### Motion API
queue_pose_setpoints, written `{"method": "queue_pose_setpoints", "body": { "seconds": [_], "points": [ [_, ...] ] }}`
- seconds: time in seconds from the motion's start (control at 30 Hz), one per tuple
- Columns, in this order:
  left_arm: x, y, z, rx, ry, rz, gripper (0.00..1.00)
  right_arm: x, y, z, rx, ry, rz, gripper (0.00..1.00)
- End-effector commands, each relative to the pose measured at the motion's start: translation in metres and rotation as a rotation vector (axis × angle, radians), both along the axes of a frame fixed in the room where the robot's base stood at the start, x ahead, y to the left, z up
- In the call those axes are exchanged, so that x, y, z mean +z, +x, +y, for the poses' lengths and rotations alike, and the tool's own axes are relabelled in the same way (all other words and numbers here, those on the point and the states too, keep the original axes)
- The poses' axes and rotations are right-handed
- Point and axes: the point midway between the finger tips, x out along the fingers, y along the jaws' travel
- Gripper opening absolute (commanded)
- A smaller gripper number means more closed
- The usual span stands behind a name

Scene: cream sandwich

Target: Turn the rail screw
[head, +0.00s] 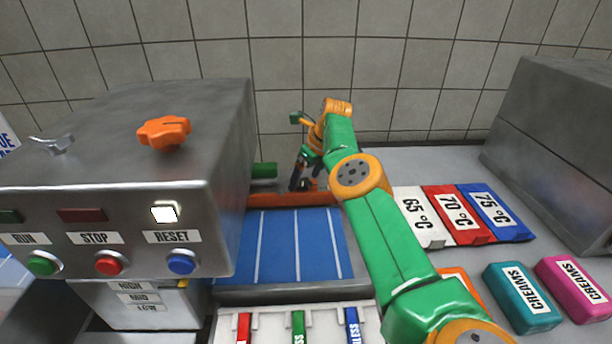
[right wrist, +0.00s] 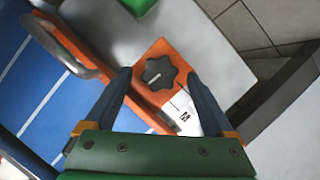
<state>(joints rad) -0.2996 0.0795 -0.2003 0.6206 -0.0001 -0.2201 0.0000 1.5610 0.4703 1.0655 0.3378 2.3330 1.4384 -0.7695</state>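The rail screw is a dark star-shaped knob (right wrist: 160,73) on an orange block at the end of the orange rail (right wrist: 85,58). In the right wrist view my right gripper (right wrist: 158,80) is open, with one dark finger on each side of the knob. I cannot tell whether the fingers touch it. In the head view the orange rail (head: 290,199) lies along the back of the blue striped belt (head: 297,245). My right gripper (head: 300,182) is at the rail's right part there and hides the knob. My left gripper is not in view.
A steel machine (head: 120,180) with an orange knob (head: 164,131) on top and buttons stands at the left. Temperature plates (head: 453,216) and cream packs (head: 522,297) lie to the right. A grey box (head: 560,150) stands at the far right. The tiled wall is close behind.

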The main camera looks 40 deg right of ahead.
Motion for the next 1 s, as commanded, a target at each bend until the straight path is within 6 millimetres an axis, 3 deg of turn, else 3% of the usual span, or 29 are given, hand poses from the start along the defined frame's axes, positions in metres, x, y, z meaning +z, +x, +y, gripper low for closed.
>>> {"method": "queue_pose_setpoints", "body": {
  "seconds": [0.27, 0.4, 0.53, 0.63, 1.0],
  "points": [
    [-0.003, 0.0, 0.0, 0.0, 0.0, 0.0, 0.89, 0.0, 0.0, 0.0, 0.0, 0.0, 0.001, 0.89],
    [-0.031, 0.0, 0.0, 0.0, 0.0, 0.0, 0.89, 0.015, -0.008, 0.001, -0.002, 0.001, -0.008, 0.89],
    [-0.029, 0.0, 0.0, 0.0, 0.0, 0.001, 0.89, 0.048, -0.019, 0.0, 0.0, 0.0, -0.004, 0.89],
    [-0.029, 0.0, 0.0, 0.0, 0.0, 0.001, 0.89, 0.061, -0.025, 0.0, 0.0, 0.0, -0.002, 0.89],
    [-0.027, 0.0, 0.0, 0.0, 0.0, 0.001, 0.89, 0.064, -0.028, -0.003, -0.009, -0.011, 0.012, 0.89]
  ]
}}
